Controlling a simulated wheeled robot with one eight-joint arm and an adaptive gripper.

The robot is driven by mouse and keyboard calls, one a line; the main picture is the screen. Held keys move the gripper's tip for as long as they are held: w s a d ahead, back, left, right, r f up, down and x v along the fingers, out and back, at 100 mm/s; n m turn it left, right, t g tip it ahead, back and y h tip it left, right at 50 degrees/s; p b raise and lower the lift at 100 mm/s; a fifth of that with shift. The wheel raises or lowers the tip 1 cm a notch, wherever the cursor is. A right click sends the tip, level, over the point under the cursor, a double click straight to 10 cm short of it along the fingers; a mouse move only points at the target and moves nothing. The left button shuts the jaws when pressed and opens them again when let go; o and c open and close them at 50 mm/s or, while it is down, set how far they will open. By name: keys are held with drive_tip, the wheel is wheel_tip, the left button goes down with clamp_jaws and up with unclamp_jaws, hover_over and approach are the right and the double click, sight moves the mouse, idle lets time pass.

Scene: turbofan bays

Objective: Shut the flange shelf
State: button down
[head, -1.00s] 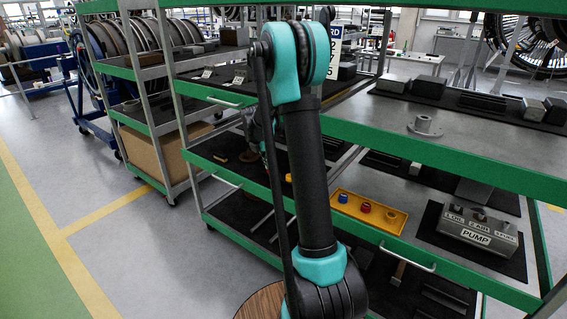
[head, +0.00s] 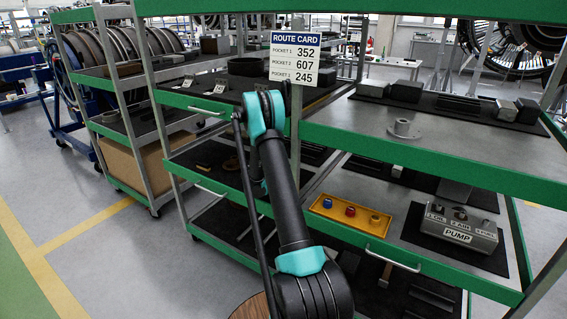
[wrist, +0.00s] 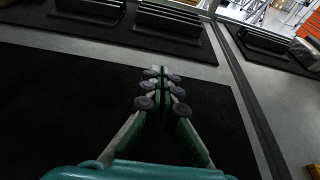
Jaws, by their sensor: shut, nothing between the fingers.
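A grey metal flange (head: 403,128) stands on the upper right shelf (head: 440,158), which has a green front edge. I cannot tell from the picture how far this shelf is pulled out. My gripper (wrist: 160,75) is shut and empty in the wrist view, pointing over a black mat (wrist: 70,95) on a grey metal shelf. In the head view my arm crosses the middle and hides part of the shelves; my gripper is hidden behind it. The flange does not show in the wrist view.
Below are a yellow tray (head: 350,214) with coloured fittings and a grey pump block (head: 458,230). A route card (head: 295,57) hangs on a post. Dark blocks (head: 407,91) lie on the upper shelf. Open floor (head: 95,260) lies left.

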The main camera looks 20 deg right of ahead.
drive_tip(key=x, duration=0.7)
drive_tip(key=r+x, duration=0.1)
drive_tip(key=x, duration=0.3)
drive_tip(key=shift+d, duration=0.15)
drive_tip(key=shift+w+d, duration=0.2)
drive_tip(key=shift+w, duration=0.05)
